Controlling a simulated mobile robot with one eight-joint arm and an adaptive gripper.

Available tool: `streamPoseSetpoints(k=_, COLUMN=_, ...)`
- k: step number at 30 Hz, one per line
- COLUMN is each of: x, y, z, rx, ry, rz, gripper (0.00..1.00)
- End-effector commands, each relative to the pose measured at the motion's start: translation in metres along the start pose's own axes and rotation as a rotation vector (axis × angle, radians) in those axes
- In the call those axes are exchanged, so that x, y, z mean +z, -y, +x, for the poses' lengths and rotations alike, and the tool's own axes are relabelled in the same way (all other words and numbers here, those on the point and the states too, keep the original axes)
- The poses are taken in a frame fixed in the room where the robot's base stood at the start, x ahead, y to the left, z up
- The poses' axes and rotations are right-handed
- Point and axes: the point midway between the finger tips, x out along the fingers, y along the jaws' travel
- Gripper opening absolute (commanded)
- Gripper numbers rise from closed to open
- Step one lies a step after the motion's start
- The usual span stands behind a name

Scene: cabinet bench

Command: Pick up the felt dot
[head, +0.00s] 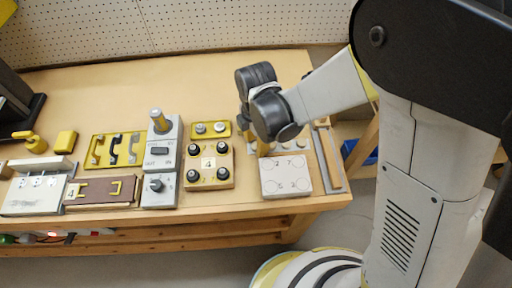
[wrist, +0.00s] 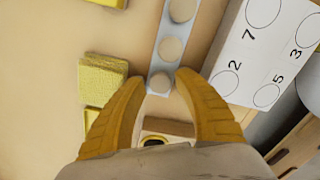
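A pale grey strip (wrist: 161,62) in the wrist view carries a row of round beige felt dots. The nearest felt dot (wrist: 160,82) lies at the strip's end, between the tips of my gripper (wrist: 162,79). The yellow fingers stand apart on either side of it, with nothing visibly held. I cannot tell how high the tips are above the strip. In the head view my gripper (head: 263,148) is behind a white board (head: 286,187) with numbered circles, and the arm hides part of the strip. The white board also shows in the wrist view (wrist: 262,50), right of the strip.
A yellow block (wrist: 102,76) lies left of the fingers in the wrist view. In the head view, a knob board (head: 208,165) stands left of my gripper, and a grey rail (head: 328,158) lies to the right near the bench's edge. The back of the bench (head: 110,88) is clear.

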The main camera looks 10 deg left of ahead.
Motion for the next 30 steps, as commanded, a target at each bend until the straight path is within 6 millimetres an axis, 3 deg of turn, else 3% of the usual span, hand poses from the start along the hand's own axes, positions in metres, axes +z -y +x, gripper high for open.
streamPoseSetpoints(k=6, x=0.0, y=0.0, z=0.001, rx=0.0, ry=0.0, rz=0.0, gripper=0.37)
streamPoseSetpoints(k=9, x=0.0, y=0.0, z=0.001, rx=0.0, ry=0.0, rz=0.0, gripper=0.11)
streamPoseSetpoints(k=22, x=0.0, y=0.0, z=-0.003, rx=0.0, ry=0.0, rz=0.0, gripper=0.11)
streamPoseSetpoints(k=26, x=0.0, y=0.0, z=-0.016, rx=0.0, ry=0.0, rz=0.0, gripper=0.11)
streamPoseSetpoints(k=30, x=0.0, y=0.001, z=-0.041, rx=0.001, ry=0.001, rz=0.0, gripper=0.11)
